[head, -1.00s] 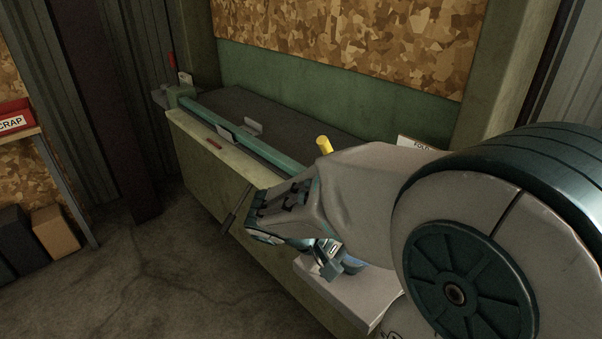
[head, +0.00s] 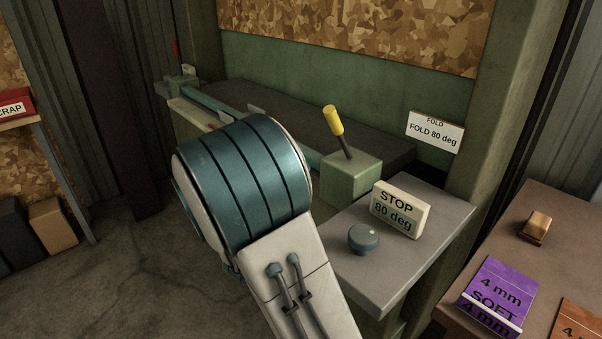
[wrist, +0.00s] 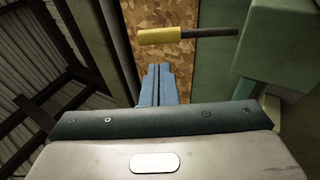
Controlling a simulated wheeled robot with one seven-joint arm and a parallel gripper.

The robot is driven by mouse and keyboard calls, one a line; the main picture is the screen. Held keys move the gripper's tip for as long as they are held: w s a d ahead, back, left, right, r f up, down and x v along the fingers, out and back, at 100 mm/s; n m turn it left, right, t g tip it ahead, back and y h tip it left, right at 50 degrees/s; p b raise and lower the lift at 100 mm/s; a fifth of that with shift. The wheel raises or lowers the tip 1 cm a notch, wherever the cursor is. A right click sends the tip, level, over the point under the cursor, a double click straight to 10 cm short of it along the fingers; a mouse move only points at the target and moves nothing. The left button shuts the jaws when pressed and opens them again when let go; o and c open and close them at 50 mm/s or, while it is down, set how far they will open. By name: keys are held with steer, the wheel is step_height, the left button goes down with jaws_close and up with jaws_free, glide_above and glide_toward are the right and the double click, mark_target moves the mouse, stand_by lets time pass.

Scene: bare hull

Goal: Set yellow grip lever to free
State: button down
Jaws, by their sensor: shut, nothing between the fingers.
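The yellow grip lever (head: 334,121) stands on a green block (head: 352,180) at the near end of the machine. Its dark shaft leans to the upper left in the head view. In the wrist view the yellow grip (wrist: 160,35) lies across the top, with its shaft running right to the green block (wrist: 280,45). My gripper (wrist: 156,72) shows there as blue fingers, shut and empty. The fingertips appear just below the grip in the picture; contact cannot be told. My arm hides the gripper in the head view.
A shelf carries a STOP 80 deg plate (head: 400,210) and a round knob (head: 363,238). A FOLD 80 deg sign (head: 435,131) is behind. A red-handled lever (head: 175,49) is at the far end. A brown bench (head: 540,200) stands right.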

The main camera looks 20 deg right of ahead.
mark_target(330, 125)
steer(key=p+x, duration=0.1)
steer(key=x, duration=0.9)
steer(key=shift+w+d+r+p, duration=0.2)
steer(key=shift+d+p, duration=0.1)
steer(key=shift+p, duration=0.1)
